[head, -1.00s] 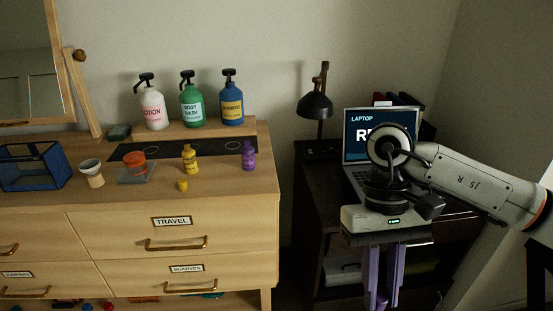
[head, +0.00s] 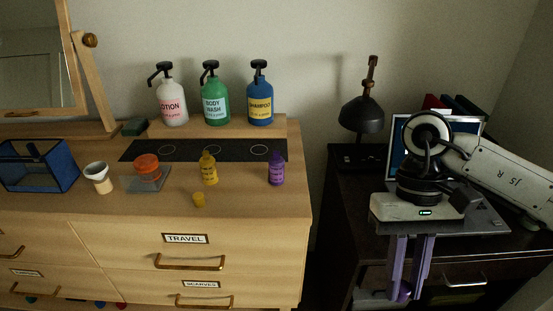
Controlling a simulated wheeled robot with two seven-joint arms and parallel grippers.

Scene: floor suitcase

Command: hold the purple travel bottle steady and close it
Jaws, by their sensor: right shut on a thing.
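The purple travel bottle (head: 276,171) stands upright on the wooden dresser top, near its right edge. Nothing touches it. My right gripper (head: 405,290) hangs at the right, pointing down in front of the dark desk and well apart from the bottle. Its fingers are shut on a small purple piece that looks like the bottle's cap (head: 404,292), mostly hidden between the fingertips. My left gripper is out of view.
A yellow bottle (head: 209,169) and a small yellow cap (head: 199,200) are left of the purple bottle. Lotion (head: 171,104), body wash (head: 215,104) and shampoo (head: 260,104) pump bottles stand behind. A black lamp (head: 364,112) and laptop (head: 399,140) are on the desk (head: 345,205).

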